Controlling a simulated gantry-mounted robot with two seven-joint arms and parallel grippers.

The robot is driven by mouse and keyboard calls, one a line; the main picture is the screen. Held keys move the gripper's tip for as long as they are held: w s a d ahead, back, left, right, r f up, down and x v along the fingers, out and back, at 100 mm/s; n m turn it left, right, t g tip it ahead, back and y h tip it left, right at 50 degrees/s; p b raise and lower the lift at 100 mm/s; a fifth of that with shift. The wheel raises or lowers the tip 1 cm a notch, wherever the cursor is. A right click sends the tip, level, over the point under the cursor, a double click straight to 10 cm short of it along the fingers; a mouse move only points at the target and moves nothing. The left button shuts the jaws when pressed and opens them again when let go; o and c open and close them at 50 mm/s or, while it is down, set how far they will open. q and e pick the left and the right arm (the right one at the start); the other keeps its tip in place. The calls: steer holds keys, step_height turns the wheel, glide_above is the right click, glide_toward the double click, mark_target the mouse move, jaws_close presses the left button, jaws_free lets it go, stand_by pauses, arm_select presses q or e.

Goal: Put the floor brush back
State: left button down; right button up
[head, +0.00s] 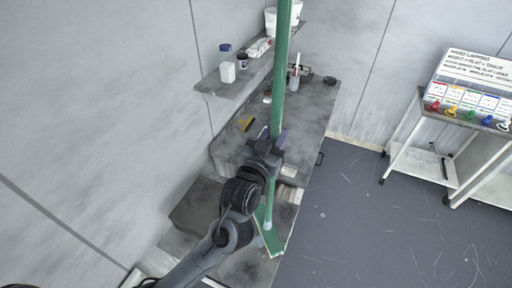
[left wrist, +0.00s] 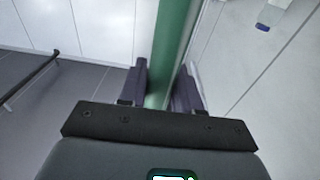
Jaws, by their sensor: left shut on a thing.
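The floor brush has a long green handle (head: 281,75) that runs from the top edge of the head view down past my left gripper. Its green head (head: 268,238) is low in the picture, by the bench's lower end; I cannot tell whether it touches anything. My left gripper (head: 273,143) is shut on the handle. In the left wrist view the green handle (left wrist: 172,50) stands between the two dark fingers (left wrist: 174,90). My right gripper is not in view.
A grey bench (head: 318,105) and a wall shelf (head: 228,88) with bottles and a white tub (head: 284,18) lie along the wall. A white cart (head: 425,165) with coloured items and a sign stands at right. The grey floor (head: 365,225) between is open.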

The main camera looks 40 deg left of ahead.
arm_select(q)
steer(key=w+a+f+p, duration=0.1)
steer(key=a+f+p, duration=0.1)
steer(key=a+f, duration=0.5)
steer(key=shift+f, duration=0.45)
steer(key=shift+w+f, duration=0.1)
steer(key=c, duration=1.2)
jaws_free()
steer(key=shift+f, duration=0.2)
steer(key=o, duration=0.4)
